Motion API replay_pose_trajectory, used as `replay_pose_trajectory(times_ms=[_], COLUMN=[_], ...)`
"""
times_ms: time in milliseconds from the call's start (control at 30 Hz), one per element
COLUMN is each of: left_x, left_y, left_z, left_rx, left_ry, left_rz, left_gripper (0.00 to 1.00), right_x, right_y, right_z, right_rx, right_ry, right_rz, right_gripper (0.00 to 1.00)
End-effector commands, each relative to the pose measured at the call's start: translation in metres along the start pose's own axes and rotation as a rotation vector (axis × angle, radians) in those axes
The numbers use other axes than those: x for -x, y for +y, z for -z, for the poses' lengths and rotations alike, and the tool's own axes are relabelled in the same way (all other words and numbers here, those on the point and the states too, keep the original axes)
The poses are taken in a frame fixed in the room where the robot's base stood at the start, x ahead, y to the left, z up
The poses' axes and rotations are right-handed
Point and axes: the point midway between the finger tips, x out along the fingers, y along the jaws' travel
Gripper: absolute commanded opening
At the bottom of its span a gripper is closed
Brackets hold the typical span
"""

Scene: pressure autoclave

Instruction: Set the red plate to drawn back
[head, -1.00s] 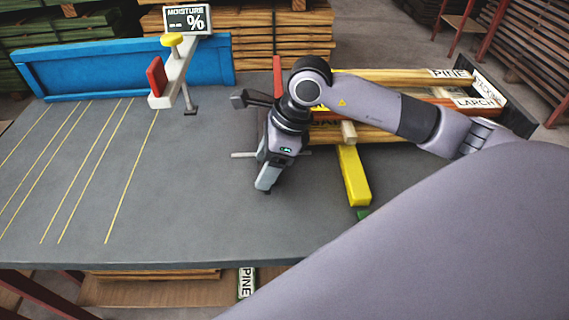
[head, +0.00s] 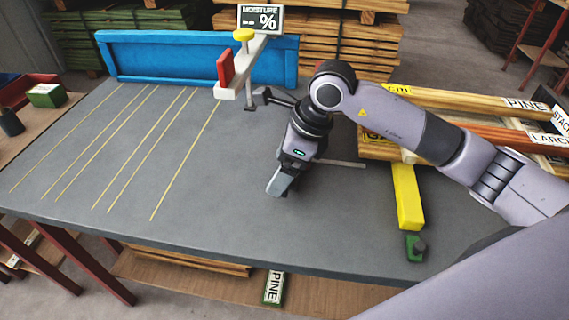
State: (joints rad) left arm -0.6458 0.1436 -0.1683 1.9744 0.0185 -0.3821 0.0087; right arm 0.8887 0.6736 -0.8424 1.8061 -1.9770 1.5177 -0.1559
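The red plate (head: 225,68) stands upright at the near left end of a white bar (head: 246,70), at the back of the grey table. A yellow knob (head: 243,34) sits on top of the bar. My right gripper (head: 279,186) points down over the middle of the table, to the right and in front of the red plate, apart from it. Its fingers overlap in this view, so I cannot tell their gap. A dark pronged part (head: 272,98) at my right wrist lies close to the bar's post in the picture. My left gripper is not in view.
A blue rail (head: 190,58) runs behind the bar, beside a moisture display (head: 261,19). A thin grey rod (head: 343,163) lies partly hidden behind my gripper. A yellow bar (head: 408,196) and labelled boards (head: 455,97) are at right.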

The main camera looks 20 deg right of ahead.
Motion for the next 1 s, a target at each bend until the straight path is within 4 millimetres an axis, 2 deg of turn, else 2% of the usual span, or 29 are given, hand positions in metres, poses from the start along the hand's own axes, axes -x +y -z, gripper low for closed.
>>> replay_pose_trajectory(times_ms=[167, 600, 1000], left_x=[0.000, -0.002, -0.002], left_y=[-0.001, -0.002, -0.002], left_z=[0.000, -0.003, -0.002], left_rx=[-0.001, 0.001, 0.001], left_ry=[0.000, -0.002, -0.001], left_rz=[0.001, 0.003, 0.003], left_gripper=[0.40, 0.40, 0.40], right_x=[0.004, 0.066, 0.072], right_y=[-0.001, -0.001, 0.000], right_z=[0.001, -0.001, 0.000], right_rx=[0.000, 0.001, 0.001], right_ry=[0.001, -0.001, 0.001], right_rz=[0.001, 0.002, 0.000], right_gripper=[0.89, 0.89, 0.89])
